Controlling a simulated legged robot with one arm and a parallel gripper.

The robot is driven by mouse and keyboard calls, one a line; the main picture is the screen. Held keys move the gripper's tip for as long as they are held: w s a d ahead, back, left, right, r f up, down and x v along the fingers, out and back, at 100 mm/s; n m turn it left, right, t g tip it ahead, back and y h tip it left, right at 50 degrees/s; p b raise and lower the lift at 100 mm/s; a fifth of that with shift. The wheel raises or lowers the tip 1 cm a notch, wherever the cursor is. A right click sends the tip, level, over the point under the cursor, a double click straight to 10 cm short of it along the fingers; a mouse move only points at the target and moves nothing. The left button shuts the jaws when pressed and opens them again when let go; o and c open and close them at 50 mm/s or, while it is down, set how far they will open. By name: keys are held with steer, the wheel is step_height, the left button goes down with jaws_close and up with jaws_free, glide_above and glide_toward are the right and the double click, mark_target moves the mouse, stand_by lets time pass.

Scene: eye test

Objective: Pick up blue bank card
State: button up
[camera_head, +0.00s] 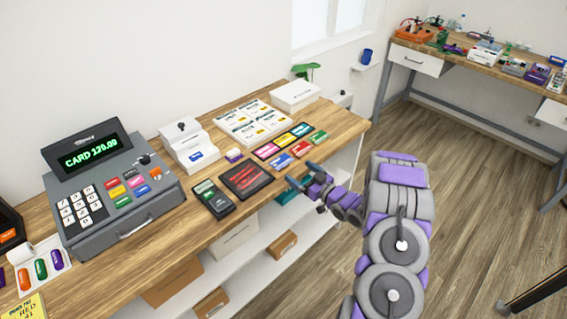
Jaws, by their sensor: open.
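Several bank cards lie in two rows on the wooden counter. A blue card (281,161) is at the left end of the front row, beside a red card (301,149) and a green card (319,138). In the back row are a pink card (266,151), a yellow card (284,140) and another bluish card (302,129). My gripper (301,175) is open and empty. It is at the counter's front edge, just right of and nearer than the front-row blue card, apart from it as far as I can tell.
A dark tray (247,179) and a card terminal (213,199) lie left of the cards. A cash register (113,187) stands farther left. A price sheet (252,121) and a white box (295,96) are behind. White shelves with boxes are below the counter (345,125).

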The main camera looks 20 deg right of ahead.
mark_target(287, 165)
steer(key=w+a, duration=0.1)
steer(key=w, duration=0.1)
steer(key=w+a+b, duration=0.1)
steer(key=w+a, duration=0.1)
steer(key=shift+w+a, duration=0.1)
steer(key=shift+w, duration=0.1)
steer(key=shift+w+b, duration=0.2)
steer(key=shift+b, duration=0.1)
steer(key=shift+d, duration=0.4)
steer(key=shift+c, duration=0.9)
steer(key=shift+a, duration=0.35)
steer(key=c, duration=0.5)
steer(key=shift+d, duration=0.1)
steer(key=shift+c, duration=0.3)
